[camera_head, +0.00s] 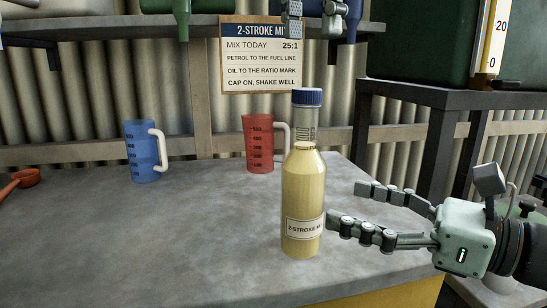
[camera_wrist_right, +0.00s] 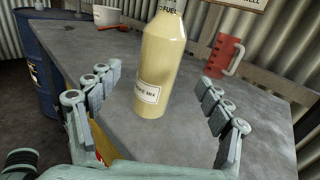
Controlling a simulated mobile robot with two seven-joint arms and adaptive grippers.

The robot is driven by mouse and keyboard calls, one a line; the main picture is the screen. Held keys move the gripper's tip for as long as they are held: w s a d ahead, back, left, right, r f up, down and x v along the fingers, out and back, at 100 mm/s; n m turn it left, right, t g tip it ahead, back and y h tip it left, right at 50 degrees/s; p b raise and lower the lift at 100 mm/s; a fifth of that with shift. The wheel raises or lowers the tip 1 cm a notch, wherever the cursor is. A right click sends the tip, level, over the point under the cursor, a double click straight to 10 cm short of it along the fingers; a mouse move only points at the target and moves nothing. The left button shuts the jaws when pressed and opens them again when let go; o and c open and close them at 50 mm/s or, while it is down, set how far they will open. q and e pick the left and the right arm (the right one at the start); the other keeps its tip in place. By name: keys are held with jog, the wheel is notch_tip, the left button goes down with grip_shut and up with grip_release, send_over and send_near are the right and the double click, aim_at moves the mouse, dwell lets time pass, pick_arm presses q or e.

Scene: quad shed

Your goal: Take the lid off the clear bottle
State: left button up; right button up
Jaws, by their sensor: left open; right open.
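The clear bottle (camera_head: 302,195) stands upright near the front of the grey bench, holding yellowish liquid below a clear upper neck. Its blue lid (camera_head: 307,97) is on top. In the right wrist view the bottle (camera_wrist_right: 160,70) appears between the spread fingers, with its top cut off by the picture's edge. My right gripper (camera_head: 346,206) is open and empty, just right of the bottle's lower body, with its fingers pointing towards it. My left gripper (camera_head: 313,30) is open above the bottle at the top edge, mostly out of the picture. Its fingers are apart from the lid.
A red measuring jug (camera_head: 258,144) stands behind the bottle and a blue jug (camera_head: 145,151) farther left. An orange scoop (camera_head: 26,178) lies at the far left. A dark stand (camera_head: 437,97) with a green tank is at the right.

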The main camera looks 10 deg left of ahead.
aim_at(321, 194)
pick_arm(q)
jog(key=shift+w+a, duration=0.1)
jog(key=shift+a, duration=0.1)
pick_arm(e)
jog(key=shift+w+a, duration=0.2)
jog(key=shift+a, duration=0.25)
jog(key=x, duration=0.7)
jog(key=shift+w+a, duration=0.1)
jog(key=shift+c, duration=0.2)
grip_shut()
